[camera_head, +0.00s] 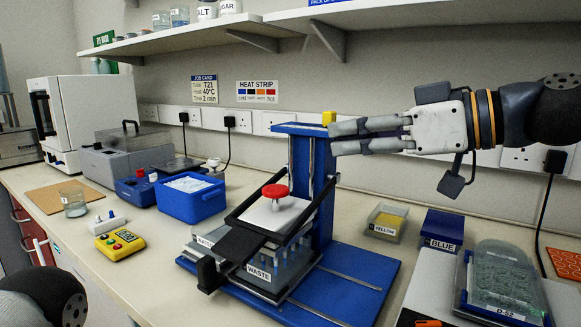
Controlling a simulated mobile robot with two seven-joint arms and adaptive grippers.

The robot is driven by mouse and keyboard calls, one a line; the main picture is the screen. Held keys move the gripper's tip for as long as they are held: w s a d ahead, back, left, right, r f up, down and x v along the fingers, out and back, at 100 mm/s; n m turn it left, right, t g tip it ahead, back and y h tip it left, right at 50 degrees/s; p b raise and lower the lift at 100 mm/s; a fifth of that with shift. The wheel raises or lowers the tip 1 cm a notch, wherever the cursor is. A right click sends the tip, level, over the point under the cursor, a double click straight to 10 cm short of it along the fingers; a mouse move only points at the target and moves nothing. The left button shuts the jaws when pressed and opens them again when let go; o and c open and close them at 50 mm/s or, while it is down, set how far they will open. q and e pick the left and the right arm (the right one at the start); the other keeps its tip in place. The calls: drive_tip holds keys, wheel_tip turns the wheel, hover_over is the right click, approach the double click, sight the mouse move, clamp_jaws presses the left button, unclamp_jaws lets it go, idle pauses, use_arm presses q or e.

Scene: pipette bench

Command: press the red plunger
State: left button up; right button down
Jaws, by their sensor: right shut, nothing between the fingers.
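The red plunger (275,191) is a round red knob on a short stem, standing upright on the white top plate (262,217) of a blue-framed pipette stand. The stand has a blue upright column (299,166) behind the plunger and a blue base (345,284). My right gripper (333,139) reaches in from the right and points left. It is shut and empty, above and to the right of the plunger, near the column's top, clearly apart from the plunger. Whether it touches the column I cannot tell. My left gripper is out of view; only part of my left arm shows.
A yellow block (328,118) sits on the column top. A clear box labelled WASTE (280,268) stands under the plate. A blue tub (190,199) and a yellow button box (119,244) are left. YELLOW (386,224) and BLUE (441,230) containers are right. A shelf hangs above.

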drive_tip(key=b, duration=0.2)
hover_over(276, 202)
drive_tip(key=d, duration=0.2)
wheel_tip(276, 202, down, 6)
drive_tip(key=shift+s+r, duration=0.1)
drive_tip(key=shift+s, duration=0.05)
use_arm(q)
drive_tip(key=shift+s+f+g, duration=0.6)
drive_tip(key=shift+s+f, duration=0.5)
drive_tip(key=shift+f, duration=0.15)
use_arm(e)
drive_tip(key=shift+f, duration=0.35)
